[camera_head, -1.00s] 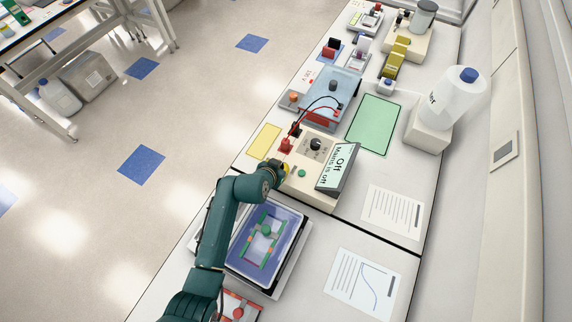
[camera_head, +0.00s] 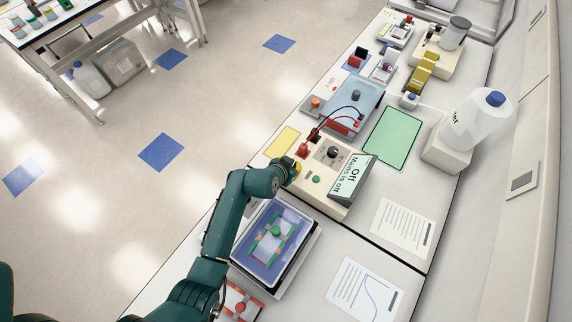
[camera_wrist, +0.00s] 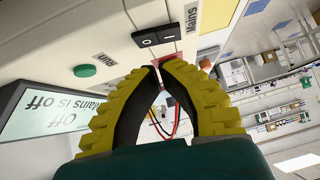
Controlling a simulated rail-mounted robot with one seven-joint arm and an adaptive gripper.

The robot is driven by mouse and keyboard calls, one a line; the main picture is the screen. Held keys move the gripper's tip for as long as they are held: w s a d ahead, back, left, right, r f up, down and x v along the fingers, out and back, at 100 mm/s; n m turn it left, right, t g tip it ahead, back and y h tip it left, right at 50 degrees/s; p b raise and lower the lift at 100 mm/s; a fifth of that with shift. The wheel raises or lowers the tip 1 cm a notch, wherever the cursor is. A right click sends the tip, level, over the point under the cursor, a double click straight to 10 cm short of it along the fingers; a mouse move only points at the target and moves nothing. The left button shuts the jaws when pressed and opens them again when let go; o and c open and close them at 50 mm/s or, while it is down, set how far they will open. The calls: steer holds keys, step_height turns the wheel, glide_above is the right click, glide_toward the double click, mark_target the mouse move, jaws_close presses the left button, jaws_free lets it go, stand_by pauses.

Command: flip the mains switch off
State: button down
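The mains switch (camera_wrist: 157,36) is a small black rocker on the front of a beige power unit, beside a "Mains" label (camera_wrist: 192,12) in the wrist view. My gripper (camera_wrist: 162,66) has yellow ribbed fingers with their tips together, just short of the switch with a small visible gap. Nothing shows between the tips. In the head view my gripper (camera_head: 292,168) is at the left side of the power unit (camera_head: 325,200), and the switch is hidden there. The unit's display (camera_head: 352,177) reads "Off, Mains is off"; it also shows in the wrist view (camera_wrist: 50,110).
A green button (camera_wrist: 85,71) is on the same panel. Red and black leads run to a blue-lidded tank (camera_head: 352,105) behind. A blue-topped tray device (camera_head: 270,240) sits under my arm. A white bottle (camera_head: 478,120) stands at right. Paper sheets lie on the bench.

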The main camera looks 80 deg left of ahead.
step_height(320, 180, up, 4)
steer(key=shift+w+d+f+p, duration=0.15)
steer(key=shift+f+p, duration=0.1)
steer(key=shift+p, duration=0.65)
steer(key=b+v, duration=0.1)
steer(key=v, duration=0.8)
steer(key=shift+d+f, duration=0.35)
steer(key=shift+f, duration=0.1)
steer(key=w+d+r+m+t+h+p, duration=0.2)
steer(key=w+d+r+m+t, duration=0.2)
steer(key=w+d+r, duration=0.75)
steer(key=w+d+r+m+t+h+p, duration=0.15)
steer(key=w+d+r+m+t, duration=0.3)
steer(key=w+d+r, duration=0.65)
steer(key=w+d+r+m+t+h+p, duration=0.1)
steer(key=d+r+m+t+h, duration=0.15)
steer(key=d+r, duration=0.95)
steer(key=w+d+r+m+t+h+p, duration=0.1)
steer(key=d+r+t+h+p, duration=0.15)
steer(key=d+r, duration=0.9)
steer(key=s+a+r+n+t, duration=0.2)
steer(key=s+r, duration=0.3)
steer(key=r, duration=0.3)
steer(key=shift+a+r+t+y+b, duration=0.2)
steer(key=shift+r+t+y+b, duration=0.2)
steer(key=shift+t, duration=0.25)
